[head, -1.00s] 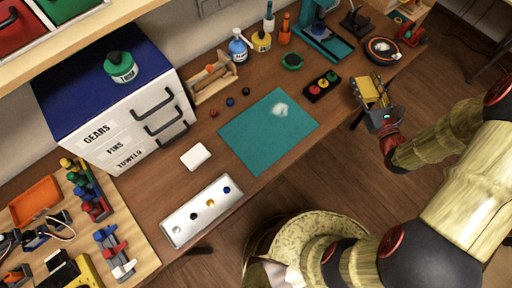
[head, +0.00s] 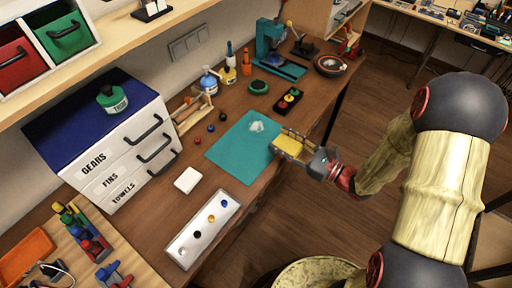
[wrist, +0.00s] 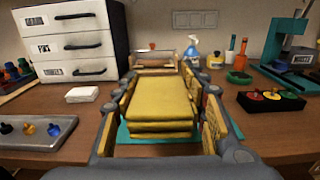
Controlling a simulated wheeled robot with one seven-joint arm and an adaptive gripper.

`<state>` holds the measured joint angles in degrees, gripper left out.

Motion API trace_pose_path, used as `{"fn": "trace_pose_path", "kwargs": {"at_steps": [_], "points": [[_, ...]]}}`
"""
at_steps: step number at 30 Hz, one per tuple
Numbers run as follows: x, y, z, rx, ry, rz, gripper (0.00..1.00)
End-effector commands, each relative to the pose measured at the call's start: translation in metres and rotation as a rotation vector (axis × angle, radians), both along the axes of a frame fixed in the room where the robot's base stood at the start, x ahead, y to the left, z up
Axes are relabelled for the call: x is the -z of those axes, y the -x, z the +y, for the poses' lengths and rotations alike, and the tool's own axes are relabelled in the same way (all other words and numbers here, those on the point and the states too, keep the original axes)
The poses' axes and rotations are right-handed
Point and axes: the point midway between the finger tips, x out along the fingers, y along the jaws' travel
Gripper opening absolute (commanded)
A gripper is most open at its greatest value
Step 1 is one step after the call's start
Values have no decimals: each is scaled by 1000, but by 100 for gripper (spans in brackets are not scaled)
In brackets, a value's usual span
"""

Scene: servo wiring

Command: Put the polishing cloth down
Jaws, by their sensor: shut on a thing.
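A folded yellow polishing cloth (wrist: 160,105) is held between the fingers of my gripper. In the head view the cloth (head: 288,145) and my gripper (head: 294,143) are over the right edge of the teal mat (head: 225,150). The wrist view shows the fingers on both sides of the cloth, and the teal mat (wrist: 124,132) partly hidden beneath them. A small whitish crumpled thing (head: 257,126) lies on the mat near its upper right part. I cannot tell whether the cloth touches the mat.
White drawers (head: 128,165), bottles (head: 209,82) and a teal press (head: 272,45) stand at the back.

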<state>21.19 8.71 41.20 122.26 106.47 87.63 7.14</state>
Motion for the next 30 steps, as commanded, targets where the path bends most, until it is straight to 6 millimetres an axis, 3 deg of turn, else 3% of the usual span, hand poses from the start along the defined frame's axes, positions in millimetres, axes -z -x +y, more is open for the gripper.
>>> {"fn": "trace_pose_path", "kwargs": {"at_steps": [7, 12, 23, 30], "points": [[29, -39, 42, -5, 0, 0, 25], [60, -55, 57, -2, 0, 1, 25], [81, -70, 70, 1, -1, 1, 25], [114, -72, 72, 1, -1, 1, 25]]}}
